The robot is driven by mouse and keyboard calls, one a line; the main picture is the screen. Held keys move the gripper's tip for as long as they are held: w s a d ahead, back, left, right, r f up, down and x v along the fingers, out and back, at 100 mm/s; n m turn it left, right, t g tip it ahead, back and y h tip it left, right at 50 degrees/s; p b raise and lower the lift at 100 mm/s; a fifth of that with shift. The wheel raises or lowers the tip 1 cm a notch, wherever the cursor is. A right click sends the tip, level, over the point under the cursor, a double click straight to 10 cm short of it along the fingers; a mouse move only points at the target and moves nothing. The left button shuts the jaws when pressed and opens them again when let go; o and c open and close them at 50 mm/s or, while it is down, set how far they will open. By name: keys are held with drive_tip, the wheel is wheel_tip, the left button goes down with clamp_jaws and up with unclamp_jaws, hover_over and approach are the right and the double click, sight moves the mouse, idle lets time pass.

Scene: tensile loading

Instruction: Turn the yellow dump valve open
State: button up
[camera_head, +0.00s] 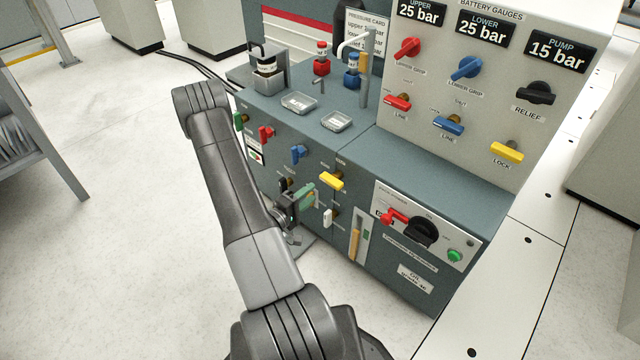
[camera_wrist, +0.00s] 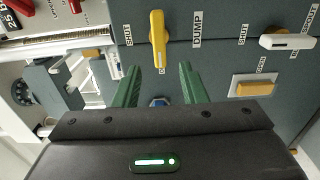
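The yellow dump valve handle (camera_head: 331,181) is on the grey-blue front panel of the bench in the head view. In the wrist view the yellow handle (camera_wrist: 157,38) stands upright in the picture, between a SHUT label and a DUMP label (camera_wrist: 197,29). My gripper (camera_head: 304,192) has green fingers and is just left of and below the handle in the head view. In the wrist view my gripper (camera_wrist: 159,68) is open, with the handle's lower end between its fingertips in the picture. Whether the fingers reach it in depth, or touch it, I cannot tell.
A white handle (camera_wrist: 287,42) is right of the dump handle in the wrist view. A blue valve handle (camera_head: 298,153) and a red one (camera_head: 266,134) are on the same panel. A yellow LOCK handle (camera_head: 507,152) is on the upper panel. Floor left of the bench is clear.

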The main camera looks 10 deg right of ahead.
sight(325, 182)
drive_tip(key=shift+v, duration=2.35)
drive_tip(key=b+x, duration=0.1)
drive_tip(key=x, duration=1.3)
drive_tip(key=shift+b, duration=0.4)
drive_tip(key=shift+a, duration=0.1)
